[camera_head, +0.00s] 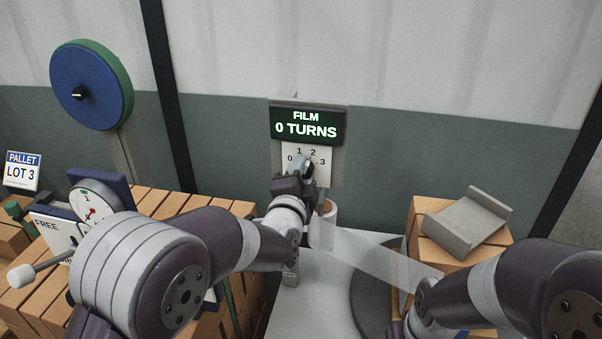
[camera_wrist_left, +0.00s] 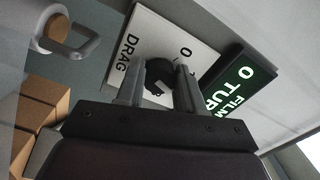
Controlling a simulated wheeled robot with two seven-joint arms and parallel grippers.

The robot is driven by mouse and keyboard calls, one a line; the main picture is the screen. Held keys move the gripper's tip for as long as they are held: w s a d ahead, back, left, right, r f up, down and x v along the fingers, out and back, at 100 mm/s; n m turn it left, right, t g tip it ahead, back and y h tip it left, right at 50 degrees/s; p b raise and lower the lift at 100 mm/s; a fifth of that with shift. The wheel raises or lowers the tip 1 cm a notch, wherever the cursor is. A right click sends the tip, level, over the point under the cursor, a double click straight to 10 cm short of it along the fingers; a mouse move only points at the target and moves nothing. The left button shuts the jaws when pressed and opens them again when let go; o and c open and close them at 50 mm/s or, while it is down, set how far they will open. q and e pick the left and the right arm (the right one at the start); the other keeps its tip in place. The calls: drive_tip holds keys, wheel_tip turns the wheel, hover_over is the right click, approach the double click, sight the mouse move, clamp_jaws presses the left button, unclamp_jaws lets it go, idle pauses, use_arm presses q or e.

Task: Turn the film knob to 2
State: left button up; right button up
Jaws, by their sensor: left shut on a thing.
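The film display (camera_head: 305,125) on the back wall reads "FILM 0 TURNS" in lit letters, and also shows in the left wrist view (camera_wrist_left: 238,88). Below it is a white dial plate (camera_head: 323,174) numbered 0 to 3. The dark film knob (camera_head: 309,166) is on this plate, partly hidden by my left gripper (camera_head: 305,174). In the left wrist view the round black knob (camera_wrist_left: 159,74) lies between the two fingers of my left gripper (camera_wrist_left: 160,84), which is shut on it. I cannot tell which number the knob points to. My right gripper is not in view.
A film roll (camera_head: 325,225) stands below the plate, with a clear film strip (camera_head: 375,262) running right. Brick stacks lie left and right; a grey bracket (camera_head: 467,220) tops the right one. A blue and green disc (camera_head: 90,85) and a small gauge (camera_head: 95,207) stand left.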

use_arm(q)
drive_tip(key=shift+f+m, duration=0.1)
drive_tip(key=shift+m, duration=0.2)
idle(0.4)
drive_tip(key=o, duration=1)
drive_tip(key=shift+s, duration=0.1)
drive_tip(key=shift+o, duration=0.2)
drive_tip(key=s+a+b, duration=0.2)
drive_tip(key=s, duration=1)
drive_tip(key=shift+s+a, duration=0.2)
drive_tip(key=shift+s, duration=0.05)
